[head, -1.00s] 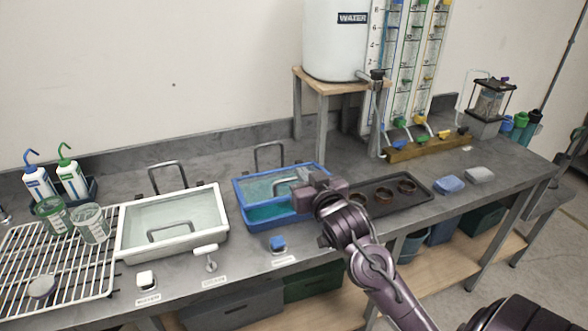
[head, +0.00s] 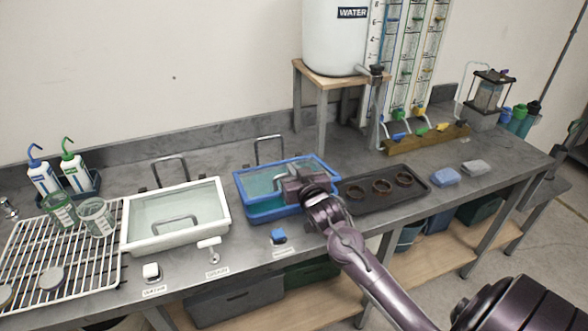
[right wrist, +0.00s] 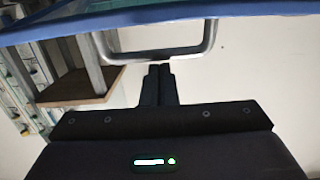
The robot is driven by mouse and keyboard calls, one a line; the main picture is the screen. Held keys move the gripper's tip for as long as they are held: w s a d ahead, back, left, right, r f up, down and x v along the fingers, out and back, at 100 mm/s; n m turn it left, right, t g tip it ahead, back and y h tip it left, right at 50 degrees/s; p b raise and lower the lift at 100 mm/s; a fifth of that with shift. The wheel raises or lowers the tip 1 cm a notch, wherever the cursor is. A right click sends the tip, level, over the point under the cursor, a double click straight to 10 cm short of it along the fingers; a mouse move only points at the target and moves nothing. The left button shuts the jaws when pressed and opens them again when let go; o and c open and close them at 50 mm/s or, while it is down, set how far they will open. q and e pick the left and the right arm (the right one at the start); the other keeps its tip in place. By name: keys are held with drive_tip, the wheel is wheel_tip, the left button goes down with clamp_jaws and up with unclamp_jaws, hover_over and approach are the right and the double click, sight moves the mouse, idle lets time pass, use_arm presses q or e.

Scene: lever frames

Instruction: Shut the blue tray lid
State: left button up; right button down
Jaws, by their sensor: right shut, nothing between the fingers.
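The blue tray (head: 262,215) stands on the bench with teal showing inside it. Its blue-framed clear lid (head: 241,185) lies low over it at a slight tilt. A narrow teal strip shows at the front, and I cannot tell if the lid touches the rim all round. My right gripper (head: 281,184) is over the lid's right part, shut and empty, and hides part of it and its handle. In the right wrist view its fingers (right wrist: 158,72) are together, with a blue edge (right wrist: 160,17) and a metal loop (right wrist: 155,55) just beyond. My left gripper is not in view.
A white lidded tray (head: 137,243) is to the left, beside a wire rack (head: 60,265). A small blue-topped piece (head: 278,237) stands in front. A metal loop (head: 268,140) rises behind the blue tray.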

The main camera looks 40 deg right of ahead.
wheel_tip(320, 180, down, 6)
drive_tip(key=s+t+b, duration=0.1)
drive_tip(key=s+b, duration=0.1)
drive_tip(key=b, duration=0.3)
drive_tip(key=shift+a+r, duration=0.2)
drive_tip(key=shift+a, duration=0.1)
drive_tip(key=shift+s, duration=0.15)
drive_tip(key=r+p, duration=0.2)
drive_tip(key=w+r+p, duration=0.1)
drive_tip(key=r, duration=0.2)
drive_tip(key=shift+d+p, duration=0.2)
drive_tip(key=shift+p, duration=0.15)
drive_tip(key=f+b+v, duration=0.2)
drive_tip(key=b+v, duration=0.1)
drive_tip(key=v, duration=0.7)
